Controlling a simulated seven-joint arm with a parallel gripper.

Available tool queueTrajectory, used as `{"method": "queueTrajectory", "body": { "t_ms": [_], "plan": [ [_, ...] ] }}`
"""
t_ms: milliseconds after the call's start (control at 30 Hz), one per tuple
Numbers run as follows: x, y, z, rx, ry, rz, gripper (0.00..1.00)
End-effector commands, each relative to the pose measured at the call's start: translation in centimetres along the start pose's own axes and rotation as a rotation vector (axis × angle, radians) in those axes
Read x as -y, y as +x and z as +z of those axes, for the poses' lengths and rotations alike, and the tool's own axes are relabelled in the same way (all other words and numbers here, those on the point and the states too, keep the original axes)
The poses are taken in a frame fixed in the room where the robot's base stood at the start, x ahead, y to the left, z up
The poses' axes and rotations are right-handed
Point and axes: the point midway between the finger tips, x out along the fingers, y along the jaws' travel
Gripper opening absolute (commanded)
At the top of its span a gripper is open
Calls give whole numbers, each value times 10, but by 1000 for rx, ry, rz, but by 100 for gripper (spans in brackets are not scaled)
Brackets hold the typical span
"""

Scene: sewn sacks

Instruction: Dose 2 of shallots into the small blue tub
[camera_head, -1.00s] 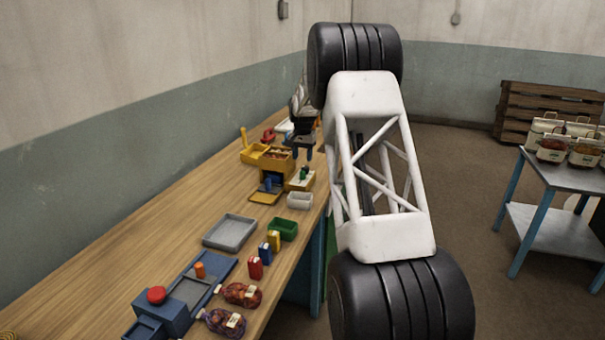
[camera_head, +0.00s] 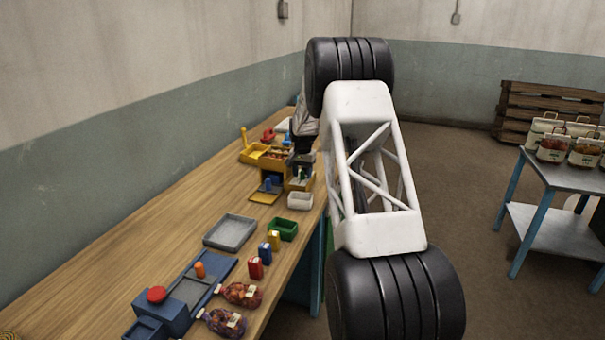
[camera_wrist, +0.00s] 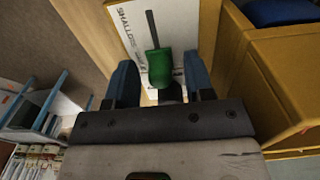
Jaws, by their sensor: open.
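A yellow dispenser (camera_head: 248,154) stands on the far part of the bench. A white plate printed with what reads as SHALLOTS (camera_wrist: 126,38) is at its side in the wrist view. A green knob (camera_wrist: 159,66) on a thin dark stem stands over that plate. My gripper (camera_wrist: 160,82) is open, with one blue finger on each side of the knob; I cannot tell whether they touch it. In the head view my gripper (camera_head: 303,160) is low at the dispenser's right end. A small blue tub (camera_head: 271,181) appears to sit in the dispenser's front opening; its contents are hidden.
A white tub (camera_head: 300,201), a green tub (camera_head: 283,229) and a grey tray (camera_head: 231,232) stand nearer on the bench. Several small boxes, filled bags and a blue device with a red button (camera_head: 157,294) are closer still. A side table (camera_head: 575,172) stands right.

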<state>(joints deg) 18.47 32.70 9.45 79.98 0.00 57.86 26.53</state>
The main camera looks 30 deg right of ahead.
Motion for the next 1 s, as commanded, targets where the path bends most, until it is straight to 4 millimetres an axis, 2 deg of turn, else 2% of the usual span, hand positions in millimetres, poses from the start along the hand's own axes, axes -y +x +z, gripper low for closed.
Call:
{"method": "queueTrajectory", "body": {
  "t_ms": [167, 400, 500, 767, 1000],
  "plan": [
    [0, 0, 0, 0, 0, 0, 48],
    [0, 0, 0, 0, 0, 0, 12],
    [0, 0, 0, 0, 0, 0, 0],
    [0, 0, 2, 0, 0, 0, 0],
    [1, -1, 21, 0, 0, 0, 0]
  ]
}}
